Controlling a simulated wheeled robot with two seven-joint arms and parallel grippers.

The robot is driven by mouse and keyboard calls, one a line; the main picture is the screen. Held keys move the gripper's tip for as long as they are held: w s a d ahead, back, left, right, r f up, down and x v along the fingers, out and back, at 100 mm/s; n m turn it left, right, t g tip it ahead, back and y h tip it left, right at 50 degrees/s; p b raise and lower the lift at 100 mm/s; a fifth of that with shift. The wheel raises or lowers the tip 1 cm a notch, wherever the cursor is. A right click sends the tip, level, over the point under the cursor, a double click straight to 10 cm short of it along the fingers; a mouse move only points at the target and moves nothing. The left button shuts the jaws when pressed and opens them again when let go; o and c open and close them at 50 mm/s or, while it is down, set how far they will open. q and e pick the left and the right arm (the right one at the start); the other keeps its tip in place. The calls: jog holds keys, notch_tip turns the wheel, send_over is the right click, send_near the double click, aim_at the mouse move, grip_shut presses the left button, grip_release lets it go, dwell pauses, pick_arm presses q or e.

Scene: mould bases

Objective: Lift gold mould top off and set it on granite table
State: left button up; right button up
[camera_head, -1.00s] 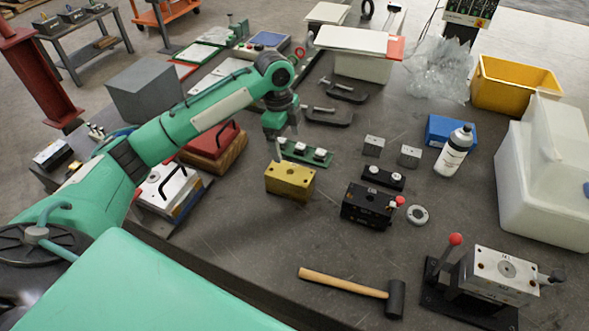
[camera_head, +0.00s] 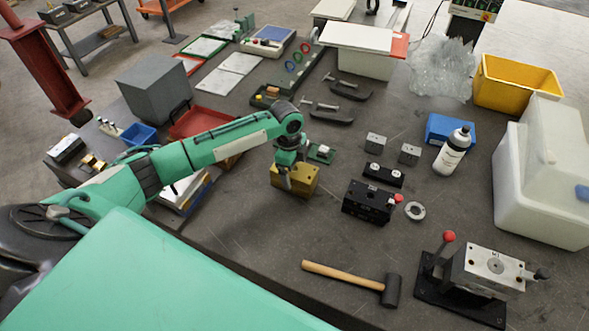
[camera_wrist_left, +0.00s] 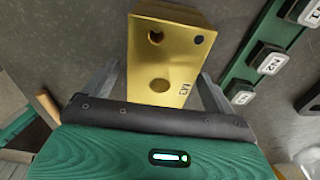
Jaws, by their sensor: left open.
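The gold mould block (camera_head: 303,181) sits on the dark granite table (camera_head: 255,232) near the middle of the head view. In the left wrist view the gold block (camera_wrist_left: 165,62) shows its top face with holes and a small marking. My left gripper (camera_head: 291,187) is over the block with its fingers pointing down. In the left wrist view my left gripper (camera_wrist_left: 157,85) is open, with one finger on each side of the block. I cannot tell whether the fingers touch it. My left arm hides part of the block in the head view. My right gripper is not in view.
A green base with several labelled pieces (camera_wrist_left: 265,62) lies close beside the block. A black mould (camera_head: 366,202) and a metal ring (camera_head: 415,210) stand to the right. A mallet (camera_head: 345,277) lies in front. The table left of the mallet is clear.

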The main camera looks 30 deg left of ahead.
pick_arm(q)
jog(key=c, duration=1.4)
jog(key=shift+c, duration=1.4)
jog(key=shift+w+r, duration=0.1)
jog(key=shift+r, duration=0.1)
